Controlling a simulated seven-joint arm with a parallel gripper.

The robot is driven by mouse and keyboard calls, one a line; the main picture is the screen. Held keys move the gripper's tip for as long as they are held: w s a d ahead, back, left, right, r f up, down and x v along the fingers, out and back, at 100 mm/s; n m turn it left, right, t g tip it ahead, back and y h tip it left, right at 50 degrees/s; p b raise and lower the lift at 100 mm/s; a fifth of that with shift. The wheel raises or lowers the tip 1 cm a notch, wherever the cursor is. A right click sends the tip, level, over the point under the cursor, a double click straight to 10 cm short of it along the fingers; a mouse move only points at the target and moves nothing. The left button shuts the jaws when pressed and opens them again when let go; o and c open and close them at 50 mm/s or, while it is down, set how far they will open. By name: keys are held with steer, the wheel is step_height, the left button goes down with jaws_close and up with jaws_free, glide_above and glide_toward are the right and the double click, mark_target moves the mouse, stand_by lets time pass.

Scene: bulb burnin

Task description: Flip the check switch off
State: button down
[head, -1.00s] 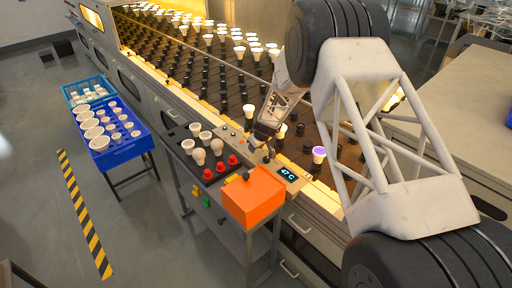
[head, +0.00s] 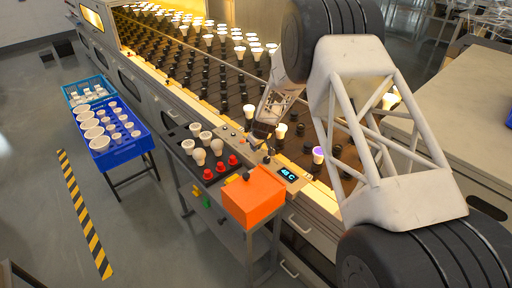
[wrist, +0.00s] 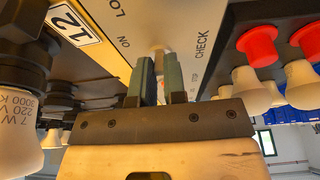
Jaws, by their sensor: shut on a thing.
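In the wrist view the panel carries the printed words CHECK and ON. The check switch's small lever (wrist: 158,57) stands up from this panel next to the lettering. The two dark green fingers of my gripper (wrist: 160,76) stand either side of the lever, close together and shut on it. The fingers hide part of the lever, so its tilt is hard to tell. In the head view my gripper (head: 262,148) is at the control panel beside the lamp rack, behind the orange box; the switch is too small to make out there.
An orange box (head: 254,195) stands close to the panel. A lit display (head: 288,174) reads 48 C. Red caps (head: 221,167) and white bulbs (head: 199,156) stand on the cart. A bulb (wrist: 18,120) hangs at the wrist view's left.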

steer(key=shift+w+a, duration=0.1)
steer(key=shift+w, duration=0.05)
steer(key=shift+w+a+r+g+h, duration=0.1)
steer(key=shift+w+a+g+h, duration=0.1)
steer(key=shift+g+h, duration=0.4)
steer(key=shift+w+a+r+g+h, duration=0.1)
steer(key=shift+w+a+g+h, duration=0.05)
steer(key=shift+g+h, duration=0.45)
steer(key=shift+w+a+f+g+h, duration=0.1)
steer(key=shift+w+a+g+h, duration=0.1)
steer(key=shift+g+h, duration=0.3)
steer(key=shift+w+a+g+h, duration=0.15)
steer(key=shift+g+h, duration=0.35)
steer(key=shift+w+a+f+g+h, duration=0.1)
steer(key=shift+w+a+g+h, duration=0.05)
steer(key=shift+g+h, duration=0.4)
steer(key=shift+w+a+f+g+h, duration=0.15)
steer(key=shift+a+g+h, duration=0.05)
steer(key=shift+g+h, duration=0.4)
steer(key=shift+w+a+f+g+h, duration=0.1)
steer(key=shift+w+a+g+h, duration=0.05)
steer(key=shift+g+h, duration=0.4)
steer(key=c, duration=1.2)
jaws_free()
steer(key=shift+w+r, duration=0.1)
steer(key=shift+v, duration=3.8)
steer(key=shift+a, duration=0.1)
